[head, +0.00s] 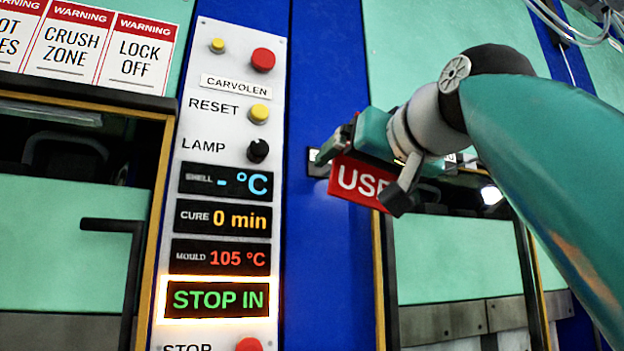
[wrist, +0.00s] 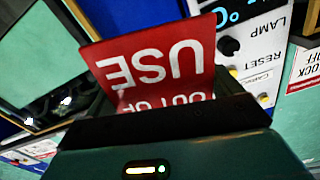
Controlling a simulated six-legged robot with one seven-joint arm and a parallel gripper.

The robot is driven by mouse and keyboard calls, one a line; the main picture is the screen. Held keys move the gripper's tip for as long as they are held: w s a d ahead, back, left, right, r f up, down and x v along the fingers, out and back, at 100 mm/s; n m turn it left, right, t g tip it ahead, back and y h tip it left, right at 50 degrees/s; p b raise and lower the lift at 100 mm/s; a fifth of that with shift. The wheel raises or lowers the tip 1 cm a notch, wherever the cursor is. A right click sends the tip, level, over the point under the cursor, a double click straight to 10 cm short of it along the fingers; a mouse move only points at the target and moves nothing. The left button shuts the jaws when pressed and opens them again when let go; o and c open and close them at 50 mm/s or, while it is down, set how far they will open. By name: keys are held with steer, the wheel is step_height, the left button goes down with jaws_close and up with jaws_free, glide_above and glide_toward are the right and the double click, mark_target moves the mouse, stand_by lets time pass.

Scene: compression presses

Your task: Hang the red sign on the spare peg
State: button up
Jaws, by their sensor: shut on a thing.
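The red sign (head: 352,181) with white lettering "USE" is held at my gripper (head: 340,150), in front of the blue post to the right of the control panel. In the wrist view the sign (wrist: 150,62) appears upside down, reading "OUT OF USE", with its "OUT OF" line partly hidden by my gripper (wrist: 165,115). The gripper is shut on the sign.
The control panel (head: 228,130) carries buttons, a lamp knob and lit displays, one reading "STOP IN". A black door handle (head: 112,226) sticks out at the left. Warning signs (head: 88,45) are at the upper left. The blue post (head: 325,290) is clear below the sign.

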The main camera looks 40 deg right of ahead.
mark_target(370, 176)
steer(key=f+x, duration=0.2)
steer(key=x, duration=0.6)
steer(key=shift+w, duration=0.4)
stand_by(0.7)
steer(key=shift+d, duration=0.1)
stand_by(0.4)
steer(key=o, duration=0.7)
steer(key=v, duration=1.3)
steer(key=shift+s+r, duration=0.1)
steer(key=shift+s, duration=0.25)
